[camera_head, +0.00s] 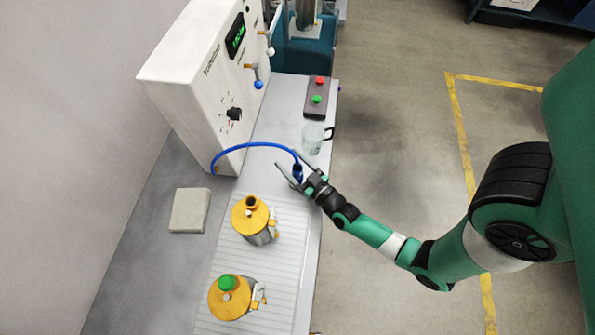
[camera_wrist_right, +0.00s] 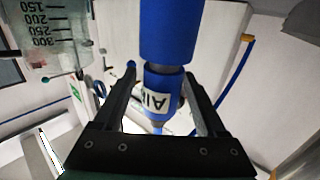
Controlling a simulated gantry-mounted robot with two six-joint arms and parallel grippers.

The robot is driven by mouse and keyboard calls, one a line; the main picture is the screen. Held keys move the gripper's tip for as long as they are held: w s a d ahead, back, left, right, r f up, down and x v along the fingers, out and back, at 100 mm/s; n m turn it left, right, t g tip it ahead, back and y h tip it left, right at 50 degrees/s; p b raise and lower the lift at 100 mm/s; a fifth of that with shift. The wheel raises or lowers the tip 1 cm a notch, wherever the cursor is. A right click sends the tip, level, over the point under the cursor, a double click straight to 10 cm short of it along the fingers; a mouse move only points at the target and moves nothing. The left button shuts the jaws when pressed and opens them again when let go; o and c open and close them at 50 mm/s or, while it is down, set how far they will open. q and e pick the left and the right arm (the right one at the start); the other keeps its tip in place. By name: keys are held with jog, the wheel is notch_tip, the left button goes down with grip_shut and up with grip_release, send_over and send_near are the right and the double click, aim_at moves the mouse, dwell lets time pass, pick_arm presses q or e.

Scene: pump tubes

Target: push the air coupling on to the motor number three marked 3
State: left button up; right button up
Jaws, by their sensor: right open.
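The blue air coupling (camera_head: 297,172) is at the end of a blue hose (camera_head: 255,145) arching from the white machine. In the right wrist view the coupling (camera_wrist_right: 160,85) carries a white label, partly readable as "AI". My right gripper (camera_head: 289,161) is open, with its fingers (camera_wrist_right: 158,78) on either side of the coupling; I cannot tell whether they touch it. Two orange-topped metal units, possibly motors, stand on the ribbed bench: one (camera_head: 250,217) with a dark open port on top, one (camera_head: 230,299) with a green cap. No number 3 is readable. My left gripper is not in view.
A clear measuring jug (camera_head: 313,138) stands close behind my right gripper. A button box (camera_head: 318,97) lies beyond it. The white machine (camera_head: 195,80) borders the bench on the left, with a pale square block (camera_head: 190,210) nearby. The bench's right edge is close to my gripper.

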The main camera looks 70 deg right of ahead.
grip_shut()
dwell(0.3)
jog(key=shift+r, duration=0.1)
jog(key=shift+r+p, duration=0.5)
jog(key=shift+r, duration=0.1)
jog(key=s+a+r+p, duration=0.1)
jog(key=s+r+p, duration=1)
jog(key=s, duration=0.3)
jog(key=shift+r+p, duration=0.3)
jog(key=shift+p, duration=0.45)
